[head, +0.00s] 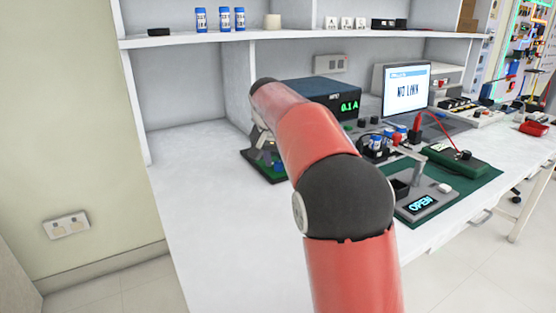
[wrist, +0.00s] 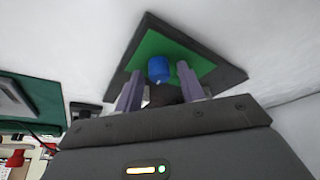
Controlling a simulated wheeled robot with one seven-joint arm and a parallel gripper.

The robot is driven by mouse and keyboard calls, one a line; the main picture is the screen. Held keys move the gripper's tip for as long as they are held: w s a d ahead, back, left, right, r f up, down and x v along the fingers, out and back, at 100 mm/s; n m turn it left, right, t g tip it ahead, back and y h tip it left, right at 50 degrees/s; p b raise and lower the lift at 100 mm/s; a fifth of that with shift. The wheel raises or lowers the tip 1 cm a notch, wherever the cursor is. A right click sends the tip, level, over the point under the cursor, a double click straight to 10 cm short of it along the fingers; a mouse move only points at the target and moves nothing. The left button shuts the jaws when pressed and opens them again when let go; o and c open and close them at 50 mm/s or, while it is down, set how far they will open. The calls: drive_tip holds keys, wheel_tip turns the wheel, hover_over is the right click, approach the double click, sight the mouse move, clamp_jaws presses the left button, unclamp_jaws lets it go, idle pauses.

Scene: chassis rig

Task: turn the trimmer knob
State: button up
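The trimmer knob appears to be the blue cylinder (wrist: 159,68) on a green board in a dark frame (wrist: 222,74). In the wrist view my gripper (wrist: 160,72) is open. Its two grey-purple fingers stand apart to the left and right of the knob, with a gap on each side. I cannot tell how far the fingertips are above the board. A dark shape between the fingers sits just below the knob in the picture. In the head view the board (head: 262,168) is at the back left of the bench, and my arm hides part of it.
A dark blue box reading 0.1 A (head: 349,106) stands behind my arm. A monitor (head: 407,90) reads NO LINK. A grey device reading OPEN (head: 421,205) sits on a green mat (head: 466,190) at the right. The white bench top (head: 200,180) left of my arm is clear.

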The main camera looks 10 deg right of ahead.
clamp_jaws()
drive_tip(key=shift+n+y, duration=0.5)
drive_tip(key=shift+n, duration=0.7)
drive_tip(key=shift+o, duration=1)
unclamp_jaws()
drive_tip(key=v, duration=0.7)
drive_tip(key=shift+s+r, duration=0.3)
drive_tip(key=shift+r, duration=0.1)
